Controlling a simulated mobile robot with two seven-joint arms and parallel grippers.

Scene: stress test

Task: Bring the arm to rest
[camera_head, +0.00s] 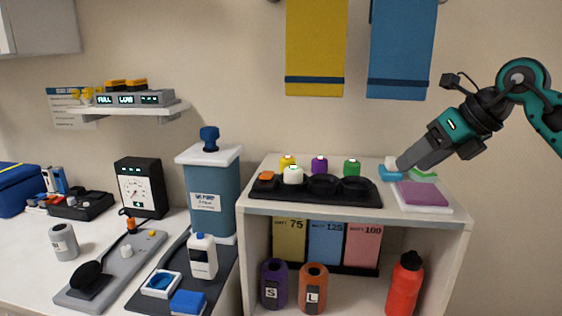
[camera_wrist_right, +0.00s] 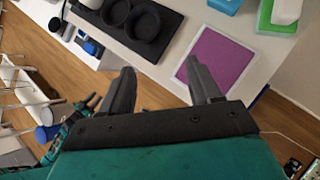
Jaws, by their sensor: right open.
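My right arm comes in from the right in the head view. Its gripper (camera_head: 405,163) is over the right end of the white shelf unit's top, near a blue block (camera_head: 389,174) and a white piece. In the right wrist view the two dark fingers (camera_wrist_right: 158,88) stand apart with nothing between them. A purple pad (camera_wrist_right: 216,62) on a white base lies beyond the fingertips; it also shows in the head view (camera_head: 422,194). My left gripper is not in view.
The shelf unit (camera_head: 455,216) carries a black tray (camera_head: 325,198) with several small coloured-top jars. A red bottle (camera_head: 405,284) stands inside it. A counter (camera_head: 25,272) with a blue tank (camera_head: 210,190) is at left. Yellow and blue towels (camera_head: 316,45) hang on the wall above.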

